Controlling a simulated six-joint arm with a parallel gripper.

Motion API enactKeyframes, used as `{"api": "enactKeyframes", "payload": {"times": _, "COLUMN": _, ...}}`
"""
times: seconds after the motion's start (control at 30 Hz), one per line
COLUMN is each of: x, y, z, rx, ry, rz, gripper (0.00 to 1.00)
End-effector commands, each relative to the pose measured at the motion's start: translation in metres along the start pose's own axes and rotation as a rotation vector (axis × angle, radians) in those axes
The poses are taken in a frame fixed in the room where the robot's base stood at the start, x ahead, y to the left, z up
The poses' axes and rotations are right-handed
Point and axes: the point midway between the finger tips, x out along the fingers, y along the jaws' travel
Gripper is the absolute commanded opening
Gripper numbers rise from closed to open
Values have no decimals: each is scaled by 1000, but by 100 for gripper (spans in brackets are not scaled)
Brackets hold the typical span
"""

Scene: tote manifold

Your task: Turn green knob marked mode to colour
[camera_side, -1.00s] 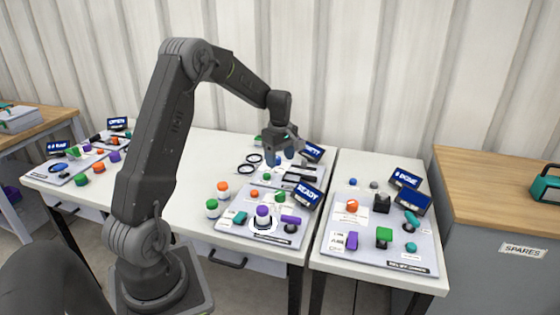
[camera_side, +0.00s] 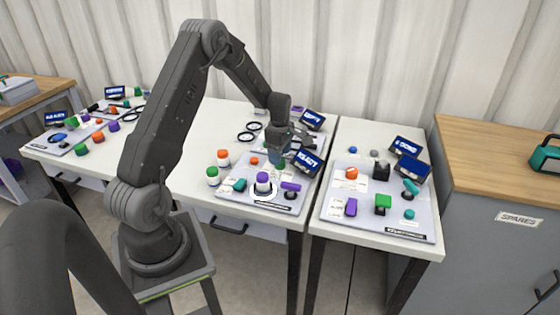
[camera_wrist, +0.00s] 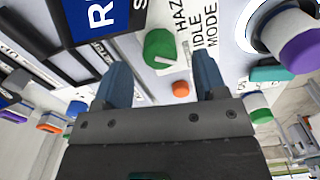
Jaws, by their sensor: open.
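The green knob (camera_wrist: 159,48) stands on a white panel in the wrist view, with a white pointer line on its face. Printed words beside it read "HAZ", "IDLE" and "MODE", the first cut short by the picture edge. My gripper (camera_wrist: 161,64) is open and empty, one blue-grey finger on each side of the knob's line, with the knob ahead of the tips. In the side view my gripper (camera_side: 279,153) hangs low over the back of the middle panel (camera_side: 231,199), beside the READY display (camera_side: 307,161).
An orange button (camera_wrist: 180,88) shows between the fingers. A purple-capped knob in a white ring (camera_wrist: 302,50) is at right, and the blue display (camera_wrist: 100,18) at upper left. In the side view, orange and green-topped jars (camera_side: 212,177) stand left of the panel.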

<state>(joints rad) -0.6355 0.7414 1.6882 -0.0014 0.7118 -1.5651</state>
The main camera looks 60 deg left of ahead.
Motion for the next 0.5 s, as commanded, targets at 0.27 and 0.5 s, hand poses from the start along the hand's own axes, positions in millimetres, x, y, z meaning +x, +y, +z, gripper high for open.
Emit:
{"api": "enactKeyframes", "payload": {"times": 0.27, "x": 29, "y": 0, "z": 0, "rx": 0, "ry": 0, "rz": 1, "gripper": 65}}
{"api": "enactKeyframes", "payload": {"times": 0.5, "x": 32, "y": 0, "z": 0, "rx": 1, "ry": 0, "rz": 1, "gripper": 65}}
